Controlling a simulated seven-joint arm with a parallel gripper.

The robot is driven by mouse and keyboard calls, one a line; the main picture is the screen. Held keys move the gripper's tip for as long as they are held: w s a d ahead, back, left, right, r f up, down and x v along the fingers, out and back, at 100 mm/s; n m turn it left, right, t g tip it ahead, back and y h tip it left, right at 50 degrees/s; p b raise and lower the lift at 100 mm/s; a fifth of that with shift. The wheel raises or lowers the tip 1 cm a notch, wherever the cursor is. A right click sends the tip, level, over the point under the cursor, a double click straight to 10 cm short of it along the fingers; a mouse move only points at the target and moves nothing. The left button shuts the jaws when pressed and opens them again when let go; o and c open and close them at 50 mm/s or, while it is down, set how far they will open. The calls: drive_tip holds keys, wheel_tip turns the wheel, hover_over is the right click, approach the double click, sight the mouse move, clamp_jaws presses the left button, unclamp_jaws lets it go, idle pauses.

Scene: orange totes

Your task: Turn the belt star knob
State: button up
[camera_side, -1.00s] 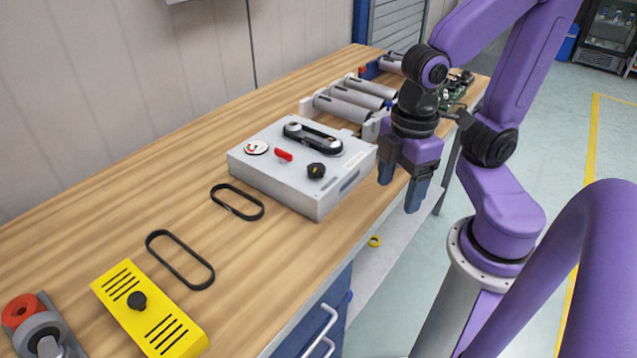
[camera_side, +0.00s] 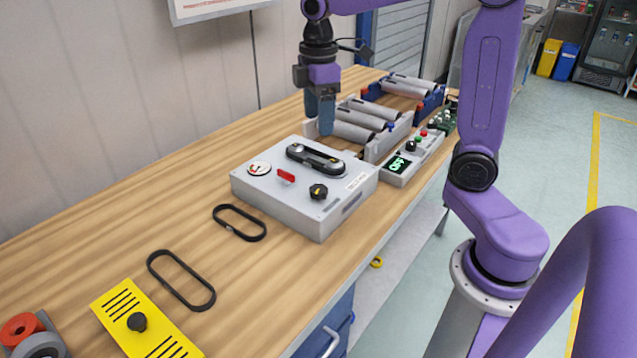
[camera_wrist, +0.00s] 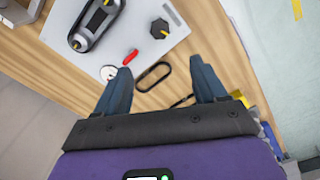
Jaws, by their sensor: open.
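A grey box (camera_side: 300,208) stands on the wooden bench, with a small belt loop (camera_side: 316,158) on top. A black knob with a yellow mark (camera_side: 318,191) is at the front of its top; it also shows in the wrist view (camera_wrist: 160,29). A red lever (camera_side: 286,176) and a round dial (camera_side: 259,168) are beside it. My gripper (camera_side: 319,126) is open and empty, pointing down, apparently above the box's back edge. Its fingers are apart in the wrist view (camera_wrist: 161,68), not touching the knob. A second black knob (camera_side: 137,321) is on the yellow cover.
Two loose black belts (camera_side: 239,222) (camera_side: 181,280) lie on the bench left of the box. The yellow cover (camera_side: 160,343) lies at the front. Rollers (camera_side: 366,117) and a control box with a green display (camera_side: 402,165) stand behind and to the right.

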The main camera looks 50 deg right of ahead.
sight(318, 188)
wheel_tip(318, 188, down, 17)
drive_tip(key=shift+f, duration=0.15)
idle(0.5)
drive_tip(key=c, duration=1.1)
